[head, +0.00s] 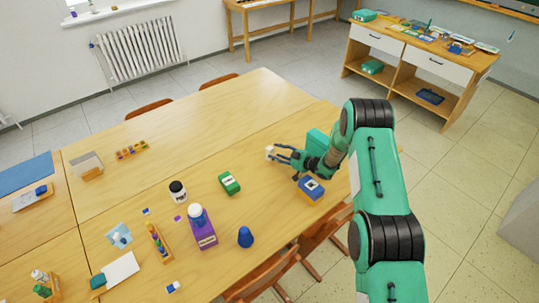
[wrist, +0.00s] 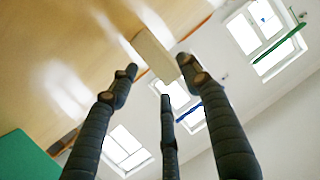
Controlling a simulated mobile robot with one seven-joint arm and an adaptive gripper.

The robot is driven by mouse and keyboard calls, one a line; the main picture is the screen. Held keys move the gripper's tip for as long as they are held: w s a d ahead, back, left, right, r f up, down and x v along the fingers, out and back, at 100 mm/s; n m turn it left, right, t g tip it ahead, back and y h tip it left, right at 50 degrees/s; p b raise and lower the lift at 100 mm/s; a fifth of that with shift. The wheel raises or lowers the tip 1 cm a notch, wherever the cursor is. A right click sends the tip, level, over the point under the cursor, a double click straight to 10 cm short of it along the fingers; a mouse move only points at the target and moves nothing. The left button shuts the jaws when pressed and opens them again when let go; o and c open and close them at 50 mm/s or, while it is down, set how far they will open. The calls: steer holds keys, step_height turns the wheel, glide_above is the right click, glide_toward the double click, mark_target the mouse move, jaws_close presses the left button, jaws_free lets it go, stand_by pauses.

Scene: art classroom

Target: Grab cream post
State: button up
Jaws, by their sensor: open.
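The cream post (wrist: 155,57) is a plain pale block with its near end at the fingertips in the wrist view. In the head view the cream post (head: 269,152) shows as a small pale piece on the wooden table, just left of the fingertips. My gripper (head: 280,155) is open and low over the table, its fingers pointing left towards the post. In the wrist view my gripper (wrist: 158,76) has its dark fingers spread around the post's near end. I cannot tell whether any finger touches it.
A blue block with a pale face (head: 311,189) sits close below my gripper. A teal box (head: 318,143) stands just behind it.

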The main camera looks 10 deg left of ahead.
mark_target(271, 152)
steer(key=shift+f, duration=0.3)
steer(key=shift+w+a+f, duration=0.1)
steer(key=shift+a, duration=0.15)
steer(key=shift+b+x, duration=0.35)
steer(key=shift+x, duration=1.9)
steer(key=c, duration=1)
